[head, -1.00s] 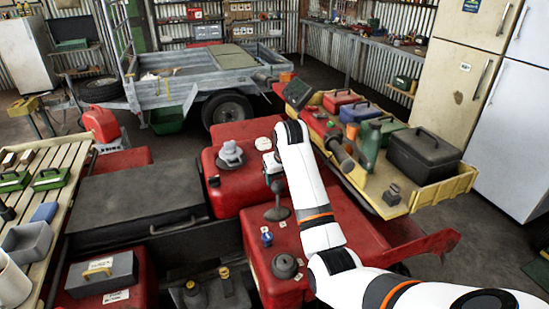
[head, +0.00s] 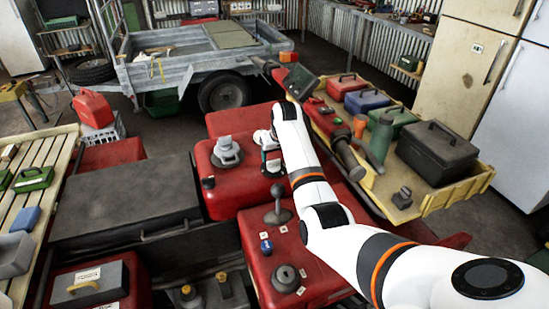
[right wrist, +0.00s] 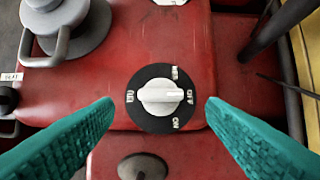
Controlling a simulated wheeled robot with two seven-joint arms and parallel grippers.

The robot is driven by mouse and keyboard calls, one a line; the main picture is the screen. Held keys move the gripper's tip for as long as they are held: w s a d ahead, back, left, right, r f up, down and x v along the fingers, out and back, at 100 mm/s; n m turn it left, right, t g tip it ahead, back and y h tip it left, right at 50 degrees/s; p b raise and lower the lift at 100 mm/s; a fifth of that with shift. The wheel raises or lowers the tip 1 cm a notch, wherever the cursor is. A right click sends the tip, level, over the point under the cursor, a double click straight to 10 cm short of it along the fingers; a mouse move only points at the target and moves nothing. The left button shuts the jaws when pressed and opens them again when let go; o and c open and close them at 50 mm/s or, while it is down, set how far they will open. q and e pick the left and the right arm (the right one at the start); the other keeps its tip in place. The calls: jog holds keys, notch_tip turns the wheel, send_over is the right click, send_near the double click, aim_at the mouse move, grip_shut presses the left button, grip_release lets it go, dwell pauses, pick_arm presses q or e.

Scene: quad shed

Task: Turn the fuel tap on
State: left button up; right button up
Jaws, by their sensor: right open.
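The fuel tap (right wrist: 161,95) is a white bar-shaped knob on a round black dial, on a red panel. In the head view the right gripper (head: 271,165) is over the red bodywork, and the arm largely hides the tap. My left gripper is out of view.
A grey cap with a handle (head: 228,152) stands left of my gripper. A grey lever knob (head: 277,192) rises just in front of it. A blue key (head: 266,246) and a round black cap (head: 286,279) are nearer. A yellow tray (head: 440,197) of boxes is on the right.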

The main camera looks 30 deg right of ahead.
aim_at(274, 161)
jog(key=x, duration=0.4)
jog(key=shift+w+d+r, duration=0.1)
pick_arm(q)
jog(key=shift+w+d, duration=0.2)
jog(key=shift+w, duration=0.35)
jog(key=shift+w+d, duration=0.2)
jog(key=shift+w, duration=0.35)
pick_arm(e)
jog(key=shift+f, duration=0.25)
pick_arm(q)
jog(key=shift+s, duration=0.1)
pick_arm(e)
jog(key=shift+w, duration=0.1)
